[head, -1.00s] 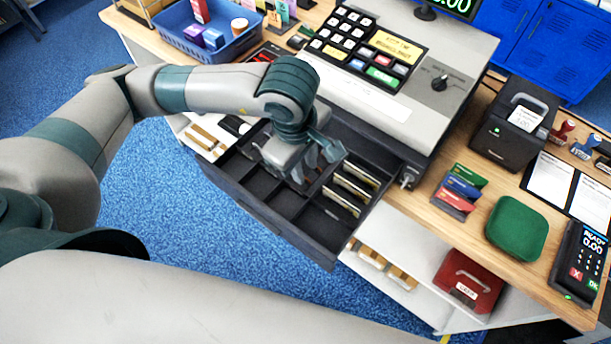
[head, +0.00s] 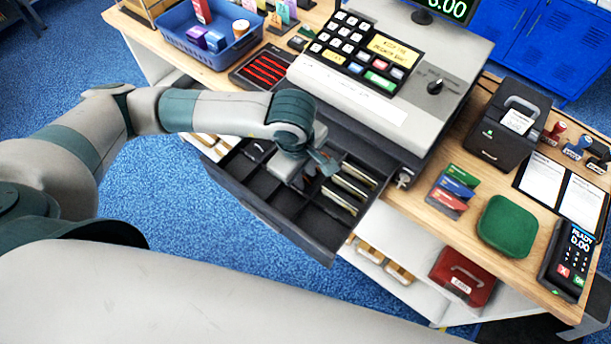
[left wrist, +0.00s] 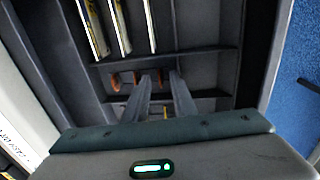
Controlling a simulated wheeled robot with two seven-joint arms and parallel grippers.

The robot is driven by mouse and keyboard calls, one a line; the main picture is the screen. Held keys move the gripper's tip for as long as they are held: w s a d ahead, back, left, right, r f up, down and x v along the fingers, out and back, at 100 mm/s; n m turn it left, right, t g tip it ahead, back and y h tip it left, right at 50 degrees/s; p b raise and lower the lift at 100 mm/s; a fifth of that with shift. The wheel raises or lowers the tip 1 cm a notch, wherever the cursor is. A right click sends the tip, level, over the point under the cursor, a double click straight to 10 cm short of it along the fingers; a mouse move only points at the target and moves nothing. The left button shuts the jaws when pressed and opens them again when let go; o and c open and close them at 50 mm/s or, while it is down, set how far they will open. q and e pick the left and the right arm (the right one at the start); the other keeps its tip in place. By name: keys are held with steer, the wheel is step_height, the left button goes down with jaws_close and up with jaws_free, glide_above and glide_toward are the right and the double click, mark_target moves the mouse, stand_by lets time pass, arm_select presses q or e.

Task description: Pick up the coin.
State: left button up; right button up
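The open cash drawer (head: 283,222) juts out below the register, with several compartments. My left gripper (head: 318,172) is over it, fingers reaching down inside near the banknotes (head: 345,191). In the left wrist view, its fingers (left wrist: 161,80) are apart. Copper-coloured coins stand in a row in a compartment: one (left wrist: 115,82) left of the fingers, one (left wrist: 138,77) by the left finger, and one (left wrist: 161,75) between the fingertips. I cannot tell whether the fingers touch a coin. A small yellowish thing (left wrist: 165,112) shows between the fingers. In the head view my gripper hides the coins.
The register (head: 375,90) stands behind the drawer. Dividers (left wrist: 225,70) and drawer walls lie close around the fingers. A card stand (head: 452,190), green dish (head: 508,226) and card terminal (head: 570,258) are on the counter at right. A blue basket (head: 210,38) stands at left.

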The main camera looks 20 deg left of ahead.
arm_select(q)
jaws_close()
steer(key=shift+r, duration=0.1)
stand_by(0.3)
